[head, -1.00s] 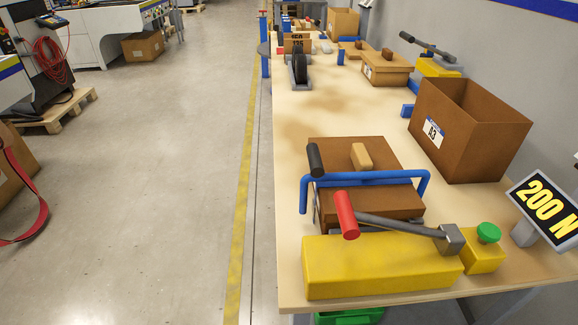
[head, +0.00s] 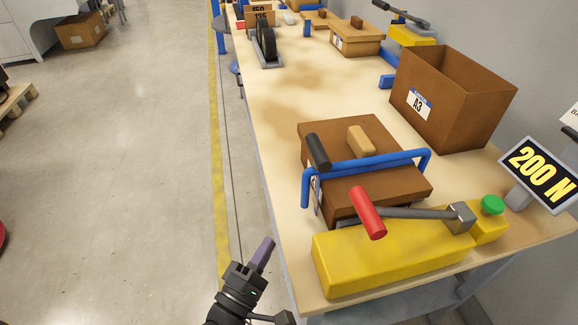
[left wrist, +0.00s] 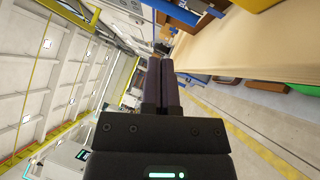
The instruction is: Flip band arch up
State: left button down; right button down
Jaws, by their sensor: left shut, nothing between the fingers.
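The blue band arch (head: 365,164) spans over a brown box (head: 345,142) with a light wooden knob on its lid. A black cylindrical grip (head: 318,152) sits at the arch's left end. In front of it, a yellow fixture (head: 385,259) carries a grey lever with a red handle (head: 367,212) lying across it. My right gripper is not in view.
A 200 N display (head: 541,170) and a green button (head: 492,205) stand at the right. A tall open A3 box (head: 452,97) is behind them. A wheel on a stand (head: 265,42) is farther back. The table's middle left is clear.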

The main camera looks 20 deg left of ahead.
pick_arm(q)
jog(key=r+n, duration=0.1)
jog(key=r+n+t, duration=0.1)
jog(key=r, duration=0.1)
jog(key=r+n, duration=0.1)
jog(key=shift+w+a+r+t+y, duration=0.15)
jog(key=shift+a+t+y, duration=0.15)
jog(key=shift+a, duration=0.1)
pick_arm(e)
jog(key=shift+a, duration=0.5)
pick_arm(q)
jog(key=d+r+x, duration=0.1)
jog(key=d+x, duration=0.1)
jog(key=x, duration=1)
jog(key=shift+d+r+p, duration=0.2)
jog(key=shift+d+p, duration=0.1)
jog(key=shift+p, duration=0.1)
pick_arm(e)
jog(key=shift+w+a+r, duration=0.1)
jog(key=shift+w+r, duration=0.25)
